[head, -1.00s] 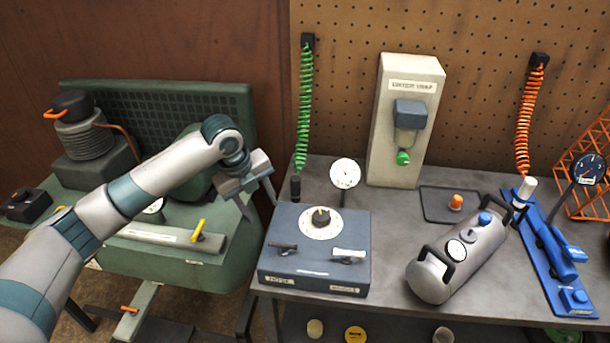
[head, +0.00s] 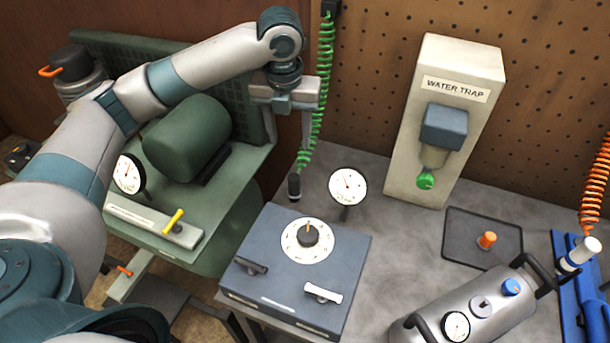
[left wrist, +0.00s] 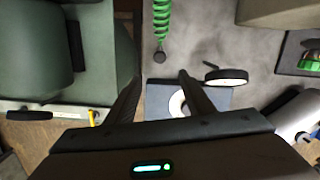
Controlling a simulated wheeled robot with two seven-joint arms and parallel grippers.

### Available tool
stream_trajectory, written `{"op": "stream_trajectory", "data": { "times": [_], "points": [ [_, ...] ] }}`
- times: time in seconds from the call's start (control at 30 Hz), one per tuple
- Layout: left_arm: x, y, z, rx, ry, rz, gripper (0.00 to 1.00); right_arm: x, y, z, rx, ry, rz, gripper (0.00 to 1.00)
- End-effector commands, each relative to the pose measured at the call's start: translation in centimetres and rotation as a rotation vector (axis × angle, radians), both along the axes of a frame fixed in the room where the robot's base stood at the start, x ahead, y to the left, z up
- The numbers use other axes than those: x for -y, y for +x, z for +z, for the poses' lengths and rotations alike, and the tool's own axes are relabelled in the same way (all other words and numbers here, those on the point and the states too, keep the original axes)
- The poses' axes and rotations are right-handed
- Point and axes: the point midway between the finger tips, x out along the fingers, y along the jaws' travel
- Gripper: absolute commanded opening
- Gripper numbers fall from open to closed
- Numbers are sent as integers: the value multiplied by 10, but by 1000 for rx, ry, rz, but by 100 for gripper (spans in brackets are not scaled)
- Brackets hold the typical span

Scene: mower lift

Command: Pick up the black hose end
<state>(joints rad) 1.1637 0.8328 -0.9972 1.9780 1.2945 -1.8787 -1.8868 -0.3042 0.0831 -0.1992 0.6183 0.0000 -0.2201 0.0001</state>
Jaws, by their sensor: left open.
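The black hose end (head: 295,187) is a short dark fitting at the bottom of a green coiled hose (head: 322,75), hanging near the table's back left edge. In the left wrist view the hose end (left wrist: 160,57) shows as a small dark tip below the green coil. My left gripper (head: 286,138) is open, points down and is empty. In the head view it stands above the hose end, close beside the green coil and apart from the fitting. In the left wrist view the hose end lies beyond the gap between the fingertips (left wrist: 157,85).
A blue-grey box with a dial (head: 262,268) and a round gauge (head: 347,187) stand just right of the hose end. A green machine (head: 190,135) is at left. The water trap (head: 400,150) and a grey cylinder (head: 500,320) are farther right. Bare tabletop (head: 395,215) lies between.

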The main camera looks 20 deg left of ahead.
Motion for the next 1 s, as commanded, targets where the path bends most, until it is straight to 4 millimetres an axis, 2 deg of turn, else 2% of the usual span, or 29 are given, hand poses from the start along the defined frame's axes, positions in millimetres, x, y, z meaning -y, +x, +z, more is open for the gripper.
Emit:
{"op": "stream_trajectory", "data": {
  "times": [0.23, 0.53, 0.67, 1.0],
  "points": [
    [0, 0, 0, 0, 1, -2, 48, -13, 0, 0, -1, 12, -2, 34],
    [-1, 0, -9, -3, 0, 0, 48, -7, 3, 4, 3, 7, 0, 34],
    [-1, 2, -26, -5, 1, 0, 48, -2, 5, 9, 7, 2, 1, 34],
    [-3, 9, -85, -4, 1, 0, 48, 1, 6, 27, 7, -1, 1, 34]
  ]
}}
